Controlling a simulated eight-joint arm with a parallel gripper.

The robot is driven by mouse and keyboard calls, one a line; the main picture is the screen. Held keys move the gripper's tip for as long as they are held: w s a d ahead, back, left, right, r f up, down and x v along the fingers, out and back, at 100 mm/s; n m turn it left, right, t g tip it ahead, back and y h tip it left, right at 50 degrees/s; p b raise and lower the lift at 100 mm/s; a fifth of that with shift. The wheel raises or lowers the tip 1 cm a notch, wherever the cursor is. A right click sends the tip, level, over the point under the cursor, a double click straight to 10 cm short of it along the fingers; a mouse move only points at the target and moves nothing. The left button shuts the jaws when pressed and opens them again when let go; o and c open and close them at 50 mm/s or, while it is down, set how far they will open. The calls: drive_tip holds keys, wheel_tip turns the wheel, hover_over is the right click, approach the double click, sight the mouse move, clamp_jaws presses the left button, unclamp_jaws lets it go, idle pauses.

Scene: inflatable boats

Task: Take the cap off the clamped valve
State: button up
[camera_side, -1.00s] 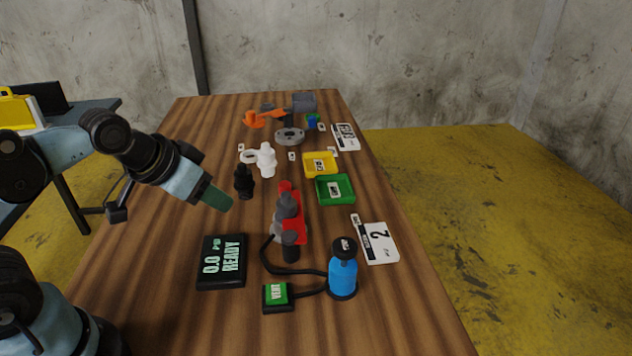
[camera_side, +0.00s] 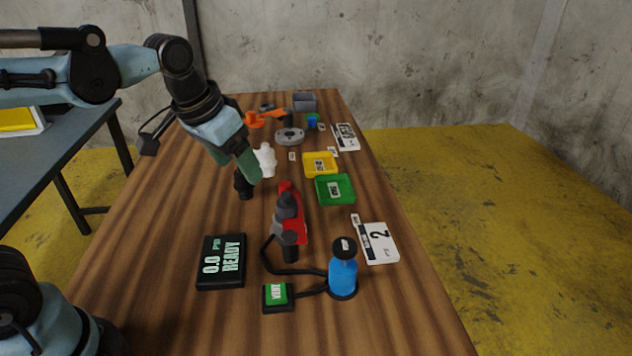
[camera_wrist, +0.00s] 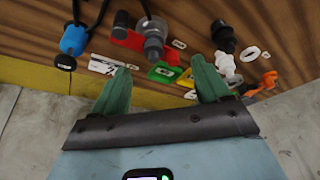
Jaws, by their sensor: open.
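The clamped valve (camera_side: 286,205) is grey and sits in a red clamp (camera_side: 297,222) near the middle of the table. In the wrist view the grey valve (camera_wrist: 153,38) and red clamp (camera_wrist: 124,39) show at the top, beyond the fingers. I cannot clearly make out where the cap ends and the valve body begins. My gripper (camera_side: 253,178) has green fingers and hangs to the left of and beyond the clamped valve, apart from it. In the wrist view my gripper (camera_wrist: 161,65) is open with nothing between its fingers.
A black valve (camera_side: 243,188) and a white valve (camera_side: 266,160) stand close to my gripper. Green (camera_side: 348,190) and yellow (camera_side: 310,170) trays lie right of the clamp. A blue bottle-like pump (camera_side: 342,278), hose and display (camera_side: 221,262) are nearer. Bare wood lies left of the display.

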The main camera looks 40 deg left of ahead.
sight(287, 193)
drive_tip(key=w+d+g, duration=0.2)
drive_tip(key=w+g, duration=0.2)
drive_tip(key=w, duration=0.5)
drive_tip(key=shift+m, duration=0.3)
drive_tip(key=shift+d+f, duration=0.15)
drive_tip(key=shift+f, duration=2.75)
drive_tip(key=shift+d+f, duration=0.1)
drive_tip(key=shift+f, duration=2.8)
drive_tip(key=c, duration=1)
